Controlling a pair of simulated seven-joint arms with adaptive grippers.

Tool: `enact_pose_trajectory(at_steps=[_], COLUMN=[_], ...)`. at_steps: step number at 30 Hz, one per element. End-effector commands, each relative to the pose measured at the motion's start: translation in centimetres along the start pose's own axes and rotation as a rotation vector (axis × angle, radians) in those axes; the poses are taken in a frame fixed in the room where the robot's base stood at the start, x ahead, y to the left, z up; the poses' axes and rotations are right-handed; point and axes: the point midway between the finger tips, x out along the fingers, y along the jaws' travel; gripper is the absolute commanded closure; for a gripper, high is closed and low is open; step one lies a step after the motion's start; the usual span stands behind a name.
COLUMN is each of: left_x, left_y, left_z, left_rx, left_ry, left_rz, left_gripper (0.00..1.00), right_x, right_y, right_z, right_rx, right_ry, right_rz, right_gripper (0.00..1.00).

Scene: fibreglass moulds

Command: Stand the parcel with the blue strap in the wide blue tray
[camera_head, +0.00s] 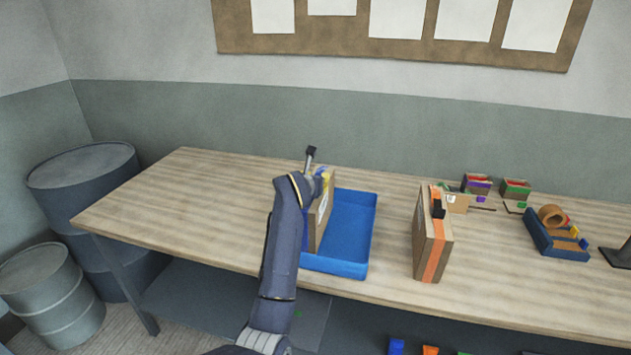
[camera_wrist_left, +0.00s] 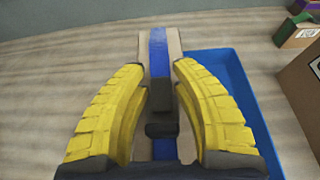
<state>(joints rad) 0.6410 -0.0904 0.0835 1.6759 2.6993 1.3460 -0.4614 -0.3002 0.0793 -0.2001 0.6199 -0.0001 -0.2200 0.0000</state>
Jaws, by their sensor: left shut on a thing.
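The parcel with the blue strap (camera_head: 321,218) is a cardboard box, upright at the left side of the wide blue tray (camera_head: 349,232). My left arm hides part of it in the head view. My left gripper (camera_head: 322,178) is at its top. In the left wrist view, the yellow fingers of my left gripper (camera_wrist_left: 161,85) are shut on the dark grip on top of the parcel (camera_wrist_left: 174,52), whose blue strap runs along its top. The wide blue tray (camera_wrist_left: 216,66) shows to its right. I cannot tell whether the parcel's base touches the tray floor. My right gripper is not in view.
A parcel with an orange strap (camera_head: 426,240) stands right of the tray on the wooden table (camera_head: 200,215). Small boxes (camera_head: 515,188) and a blue caddy with a tape roll (camera_head: 555,240) are farther right. The tray's right part is empty. Drums (camera_head: 85,180) stand left.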

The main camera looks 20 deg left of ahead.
Motion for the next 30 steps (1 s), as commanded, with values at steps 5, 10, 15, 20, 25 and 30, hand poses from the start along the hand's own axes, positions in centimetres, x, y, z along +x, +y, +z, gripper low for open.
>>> enact_pose_trajectory(at_steps=[5,10,15,20,25,30], left_x=[0.1,0.1,0.1,0.1,-0.2,-1.9], left_y=[0.0,0.0,0.0,0.0,0.0,0.0], left_z=[-0.1,-0.3,-0.3,-0.3,-0.2,-0.3], left_rx=[0.0,0.0,0.0,0.0,0.0,0.001], left_ry=[-0.004,-0.001,-0.001,-0.001,-0.002,-0.002], left_rz=[0.0,0.0,-0.001,-0.001,0.0,0.0], left_gripper=[1.0,0.65,0.47,0.47,0.47,0.47], right_x=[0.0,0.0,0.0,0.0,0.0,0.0], right_y=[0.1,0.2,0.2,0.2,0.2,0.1], right_z=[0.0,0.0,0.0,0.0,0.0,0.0], right_rx=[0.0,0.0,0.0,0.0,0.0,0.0], right_ry=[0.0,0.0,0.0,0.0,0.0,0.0], right_rz=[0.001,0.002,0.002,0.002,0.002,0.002], right_gripper=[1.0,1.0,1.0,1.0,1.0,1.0])
